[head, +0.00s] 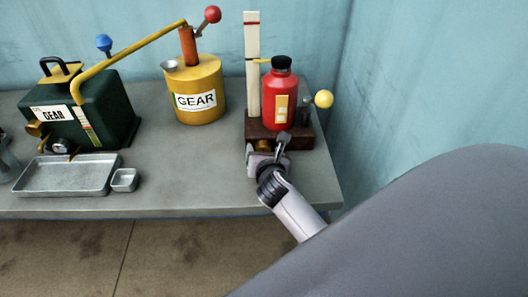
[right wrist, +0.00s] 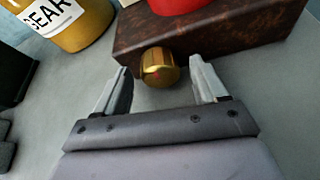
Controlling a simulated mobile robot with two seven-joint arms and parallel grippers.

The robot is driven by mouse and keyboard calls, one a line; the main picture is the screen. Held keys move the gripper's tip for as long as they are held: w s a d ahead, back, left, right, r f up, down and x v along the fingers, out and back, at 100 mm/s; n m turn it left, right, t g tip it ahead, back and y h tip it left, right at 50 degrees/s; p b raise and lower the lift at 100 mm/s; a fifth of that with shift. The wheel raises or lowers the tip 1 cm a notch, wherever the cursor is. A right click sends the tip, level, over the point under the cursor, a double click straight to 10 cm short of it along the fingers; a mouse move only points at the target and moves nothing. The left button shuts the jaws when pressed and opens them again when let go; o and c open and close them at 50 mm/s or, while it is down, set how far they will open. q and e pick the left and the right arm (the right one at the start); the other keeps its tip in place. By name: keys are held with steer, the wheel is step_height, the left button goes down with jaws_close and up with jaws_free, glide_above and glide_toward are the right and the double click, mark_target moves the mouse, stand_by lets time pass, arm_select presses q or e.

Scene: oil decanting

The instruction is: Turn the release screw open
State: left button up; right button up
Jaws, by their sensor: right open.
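In the head view the screw (head: 262,145) is partly covered by my right gripper (head: 267,152). In the right wrist view my right gripper (right wrist: 162,88) is open, one finger on each side of the screw, with visible gaps to both. The red bottle (head: 280,95) with a black cap stands on the base, beside a tall cream post (head: 252,65). My left gripper is not in view.
A yellow GEAR can (head: 196,95) with a red-knobbed lever stands left of the base. Further left are a dark green GEAR container (head: 95,115), a metal tray (head: 65,178) and a small dish (head: 124,180). The grey bench between can and base is clear.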

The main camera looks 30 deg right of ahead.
steer(key=c, duration=1.1)
steer(key=shift+o, duration=0.2)
steer(key=shift+d+m+t+y, duration=0.1)
steer(key=shift+m+t+y, duration=0.4)
steer(key=shift+m, duration=0.5)
steer(key=o, duration=1.1)
steer(key=shift+c, duration=0.2)
